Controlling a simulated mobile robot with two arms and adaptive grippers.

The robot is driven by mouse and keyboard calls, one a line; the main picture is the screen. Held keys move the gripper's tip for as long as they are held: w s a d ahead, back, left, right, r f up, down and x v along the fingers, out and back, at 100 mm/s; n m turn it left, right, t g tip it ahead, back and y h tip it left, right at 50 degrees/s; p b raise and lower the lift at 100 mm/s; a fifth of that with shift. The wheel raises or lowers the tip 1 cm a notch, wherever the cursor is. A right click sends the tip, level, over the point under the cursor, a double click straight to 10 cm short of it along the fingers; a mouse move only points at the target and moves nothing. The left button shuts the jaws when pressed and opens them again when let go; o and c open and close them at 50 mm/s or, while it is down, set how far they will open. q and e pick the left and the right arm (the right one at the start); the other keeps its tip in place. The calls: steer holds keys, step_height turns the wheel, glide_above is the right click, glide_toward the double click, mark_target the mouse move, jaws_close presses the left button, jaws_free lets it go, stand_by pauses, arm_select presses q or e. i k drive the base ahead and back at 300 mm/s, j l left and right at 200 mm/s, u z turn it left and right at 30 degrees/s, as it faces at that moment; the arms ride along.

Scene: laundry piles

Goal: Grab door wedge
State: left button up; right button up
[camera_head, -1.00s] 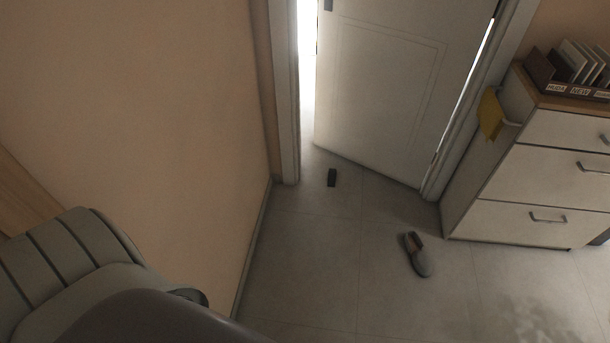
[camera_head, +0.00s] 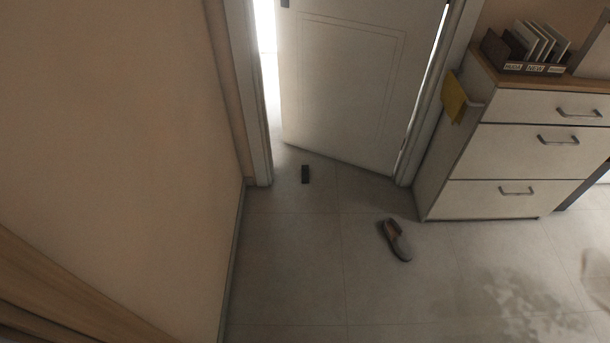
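A small dark block that looks like the door wedge (camera_head: 305,174) lies on the tiled floor in the head view. It is just in front of the partly open white door (camera_head: 345,80), near the left door frame, and looks apart from the door. Neither of my grippers is in view, so their state and distance from the wedge do not show.
A grey slipper (camera_head: 396,240) lies on the floor right of the wedge. A white drawer cabinet (camera_head: 500,160) stands at the right, with a yellow cloth (camera_head: 454,98) on its side. A beige wall (camera_head: 110,130) bounds the left. The floor between is clear.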

mark_target(304, 168)
steer(key=i+l, duration=0.15)
steer(key=i, duration=0.35)
steer(key=i+l, duration=0.2)
steer(key=i, duration=0.35)
